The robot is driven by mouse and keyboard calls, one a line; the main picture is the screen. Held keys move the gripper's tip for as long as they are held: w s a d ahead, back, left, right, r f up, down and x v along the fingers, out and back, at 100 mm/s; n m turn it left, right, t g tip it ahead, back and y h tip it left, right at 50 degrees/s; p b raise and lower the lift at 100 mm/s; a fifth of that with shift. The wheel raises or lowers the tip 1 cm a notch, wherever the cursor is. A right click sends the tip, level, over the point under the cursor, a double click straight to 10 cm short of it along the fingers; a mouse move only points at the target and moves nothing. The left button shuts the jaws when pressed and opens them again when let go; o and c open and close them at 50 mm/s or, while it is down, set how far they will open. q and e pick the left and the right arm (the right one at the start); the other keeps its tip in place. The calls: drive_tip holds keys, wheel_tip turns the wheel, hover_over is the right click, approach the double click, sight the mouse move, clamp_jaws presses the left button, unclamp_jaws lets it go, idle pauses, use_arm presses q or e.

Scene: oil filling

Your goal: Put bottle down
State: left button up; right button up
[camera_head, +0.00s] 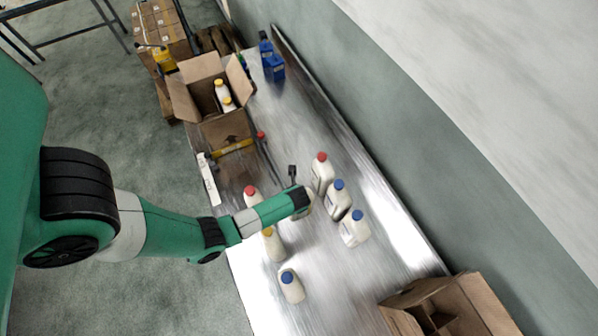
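My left gripper (300,188) is over the metal table (300,320), at the end of the green arm from the left. A pale bottle (308,207) shows partly behind it; its cap is hidden, and I cannot tell whether the fingers hold it. Close by on the right stand a white bottle with a red cap (322,178) and two with blue caps (338,204) (354,232). Nearer the left edge are a red-capped bottle (251,196), a yellow-capped one (274,248) and a blue-capped one (292,290). My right gripper is not in view.
An open cardboard box (210,92) at the far end holds yellow-capped bottles. Another open box (450,308) is at the lower right. A wall runs along the right side. Bare table lies between the near bottles.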

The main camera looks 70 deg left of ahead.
use_arm(q)
clamp_jaws()
drive_tip(key=shift+r, duration=0.1)
idle(0.9)
